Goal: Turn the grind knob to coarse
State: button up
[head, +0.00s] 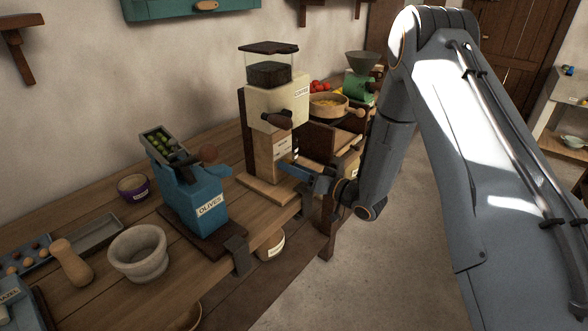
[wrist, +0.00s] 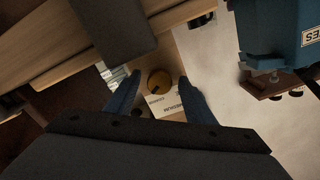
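The coffee grinder (head: 270,108) has a cream upper body labelled COFFEE, a clear hopper and a wooden lower body. One word there appears to be MEDIUM; the other is too small to read surely, and I cannot tell the pointer's direction. My gripper (wrist: 159,92) is open, with blue fingers on either side of the knob and gaps visible. In the head view, my gripper (head: 302,176) is at the lower body; the knob is hidden.
A blue olive mill (head: 195,195) stands left of the grinder; it also shows in the wrist view (wrist: 275,35). A stone mortar (head: 138,252) and pestle (head: 72,262) are nearer. A round wooden sieve (head: 328,104) and green mill (head: 359,86) stand beyond. Floor right of the bench is clear.

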jog(key=b+v, duration=0.1)
jog(key=v, duration=0.6)
jog(key=shift+s+d+b, duration=0.25)
jog(key=shift+d+b, duration=0.1)
jog(key=shift+b, duration=0.05)
